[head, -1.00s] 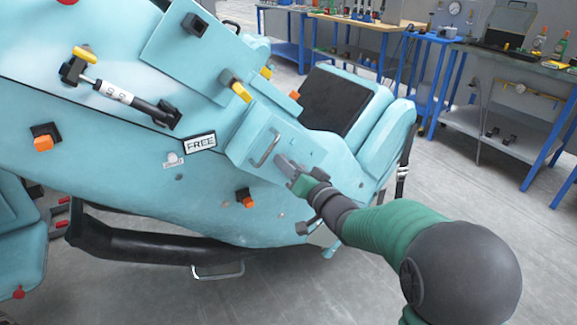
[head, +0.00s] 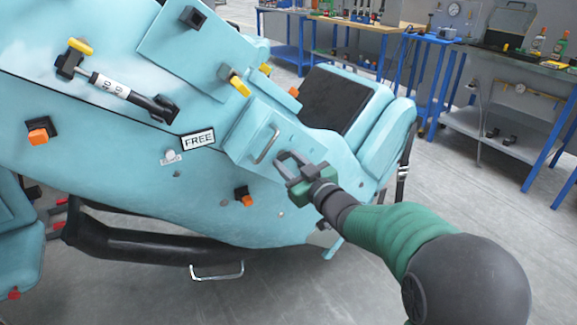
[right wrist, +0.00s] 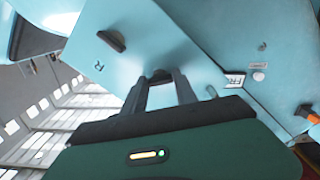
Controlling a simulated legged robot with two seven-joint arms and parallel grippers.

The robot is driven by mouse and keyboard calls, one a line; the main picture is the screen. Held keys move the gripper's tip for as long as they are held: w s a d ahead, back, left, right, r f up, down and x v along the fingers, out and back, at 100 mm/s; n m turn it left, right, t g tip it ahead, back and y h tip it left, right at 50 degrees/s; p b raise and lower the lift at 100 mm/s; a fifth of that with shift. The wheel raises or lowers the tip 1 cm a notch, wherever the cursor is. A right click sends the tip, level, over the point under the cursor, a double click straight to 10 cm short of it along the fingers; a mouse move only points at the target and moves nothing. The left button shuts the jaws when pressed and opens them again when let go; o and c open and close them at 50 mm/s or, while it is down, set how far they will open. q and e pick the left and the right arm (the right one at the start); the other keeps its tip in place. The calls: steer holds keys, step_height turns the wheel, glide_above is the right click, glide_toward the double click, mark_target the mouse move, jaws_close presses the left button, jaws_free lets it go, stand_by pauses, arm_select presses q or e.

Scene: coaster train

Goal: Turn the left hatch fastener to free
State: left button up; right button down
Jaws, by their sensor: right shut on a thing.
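The hatch is a light blue panel (head: 243,141) with a silver handle (head: 267,147), on the side of the blue car body. My right gripper (head: 286,157) is at this panel, just right of the handle. In the right wrist view its two fingers (right wrist: 160,84) are shut on a dark fastener (right wrist: 160,74), which I take as the left one. Its turn angle is mostly hidden by the fingers. A second dark fastener (right wrist: 112,40) stands apart, beside a small mark like an R. My left gripper is not in view.
A FREE label (head: 198,142) is on the body left of the hatch. A yellow-tipped lever (head: 236,86) and orange-tipped fittings (head: 40,137) stick out nearby. A black seat pad (head: 335,98) lies behind. Workbenches (head: 515,65) stand beyond open floor at the right.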

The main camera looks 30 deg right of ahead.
steer(key=n, duration=0.1)
steer(key=n+b, duration=0.1)
steer(key=n, duration=0.1)
steer(key=n+b, duration=0.1)
steer(key=n, duration=0.1)
steer(key=shift+f, duration=0.3)
steer(key=shift+r+n+b, duration=0.1)
steer(key=shift+n+b, duration=0.5)
steer(key=shift+n, duration=0.3)
steer(key=c, duration=1)
jaws_free()
steer(key=shift+o, duration=0.2)
steer(key=shift+r, duration=0.1)
